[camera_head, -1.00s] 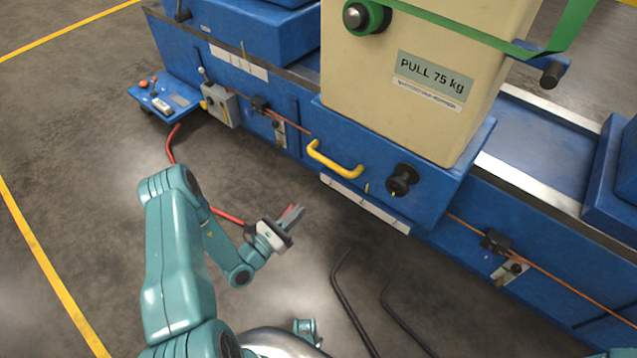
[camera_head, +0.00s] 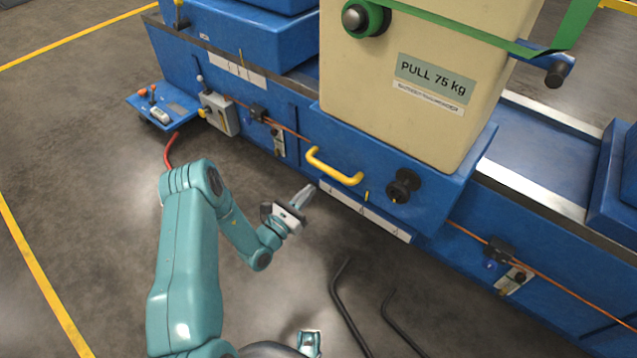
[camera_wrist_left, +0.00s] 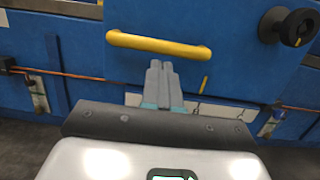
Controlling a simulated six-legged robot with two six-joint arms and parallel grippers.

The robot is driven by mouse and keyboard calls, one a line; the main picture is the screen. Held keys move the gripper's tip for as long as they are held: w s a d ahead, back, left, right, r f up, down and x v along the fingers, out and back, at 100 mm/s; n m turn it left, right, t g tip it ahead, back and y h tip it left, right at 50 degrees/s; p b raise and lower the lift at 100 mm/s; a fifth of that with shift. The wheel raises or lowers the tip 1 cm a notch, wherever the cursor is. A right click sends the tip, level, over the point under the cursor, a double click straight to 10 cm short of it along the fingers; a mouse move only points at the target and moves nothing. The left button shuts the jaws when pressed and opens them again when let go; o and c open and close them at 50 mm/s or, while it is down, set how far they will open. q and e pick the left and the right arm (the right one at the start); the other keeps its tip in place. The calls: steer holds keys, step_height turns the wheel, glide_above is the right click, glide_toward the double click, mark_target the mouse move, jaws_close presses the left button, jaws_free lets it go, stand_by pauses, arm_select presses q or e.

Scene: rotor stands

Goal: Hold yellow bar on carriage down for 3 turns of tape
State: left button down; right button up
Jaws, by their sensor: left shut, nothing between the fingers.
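The yellow bar (camera_head: 334,167) is a bent handle on the front of the blue carriage (camera_head: 425,205), below the cream block. It also shows in the left wrist view (camera_wrist_left: 158,44), level across the upper middle. My left gripper (camera_head: 309,190) is shut and empty, below and left of the bar in the head view. In the left wrist view its fingertips (camera_wrist_left: 160,64) are together just under the bar's middle, and I see no clear contact. The green tape (camera_head: 470,40) runs from a roller at the upper left of the block to the right. My right gripper is not in view.
A black knob (camera_head: 403,185) sits right of the bar. A cream block (camera_head: 420,75) labelled "PULL 75 kg" stands on the carriage. Black bent rods (camera_head: 350,310) stand at the lower middle. A small blue control shelf (camera_head: 165,108) juts out at left. Floor at left is clear.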

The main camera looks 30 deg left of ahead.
arm_select(q)
steer(key=b+x, duration=0.1)
steer(key=x, duration=0.4)
steer(key=shift+w, duration=0.15)
